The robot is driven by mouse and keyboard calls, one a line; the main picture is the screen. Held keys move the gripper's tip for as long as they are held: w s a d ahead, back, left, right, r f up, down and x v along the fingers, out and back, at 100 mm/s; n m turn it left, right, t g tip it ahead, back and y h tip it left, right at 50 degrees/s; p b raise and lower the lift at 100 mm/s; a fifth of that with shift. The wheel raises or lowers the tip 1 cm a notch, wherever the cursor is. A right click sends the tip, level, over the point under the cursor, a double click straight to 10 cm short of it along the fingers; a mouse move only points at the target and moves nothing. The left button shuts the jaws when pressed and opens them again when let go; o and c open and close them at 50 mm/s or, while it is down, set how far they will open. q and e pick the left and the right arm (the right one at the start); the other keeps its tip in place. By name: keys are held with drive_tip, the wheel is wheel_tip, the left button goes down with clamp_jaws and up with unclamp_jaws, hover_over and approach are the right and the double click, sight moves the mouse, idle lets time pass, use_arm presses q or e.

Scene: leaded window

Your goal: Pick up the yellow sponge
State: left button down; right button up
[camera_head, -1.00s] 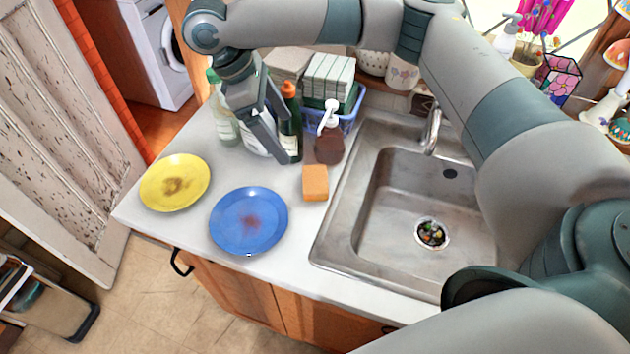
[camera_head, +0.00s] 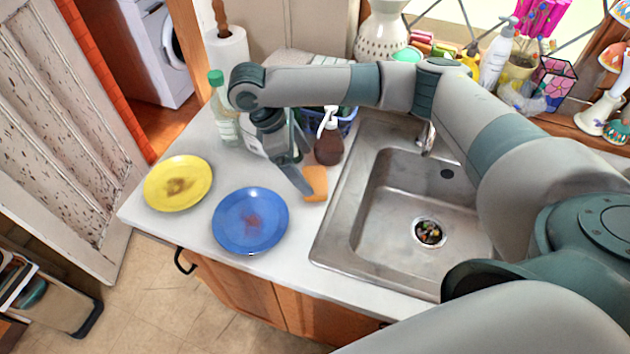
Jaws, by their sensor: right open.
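The sponge (camera_head: 317,182) looks orange-yellow and lies on the white counter between the blue plate and the sink. My right gripper (camera_head: 303,172) is open and low over the counter, at the upper left of the sponge. One finger overlaps the sponge's left edge in the picture; I cannot tell whether they touch. The other finger is partly hidden against the bottles. My left gripper is not in view.
A blue plate (camera_head: 250,220) and a yellow plate (camera_head: 178,183), both stained, lie to the left. A brown pump bottle (camera_head: 329,149) stands just behind the sponge. The metal sink (camera_head: 398,250) is to the right. A green-capped bottle (camera_head: 224,112) stands at the back left.

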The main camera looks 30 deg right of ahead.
sight(314, 180)
drive_tip(key=shift+s+d+f+p, duration=0.15)
drive_tip(key=shift+f+p, duration=0.1)
drive_tip(key=shift+p, duration=0.15)
drive_tip(key=p+x, duration=0.2)
drive_tip(key=x, duration=0.2)
drive_tip(key=shift+f, duration=0.3)
drive_tip(key=c, duration=1.1)
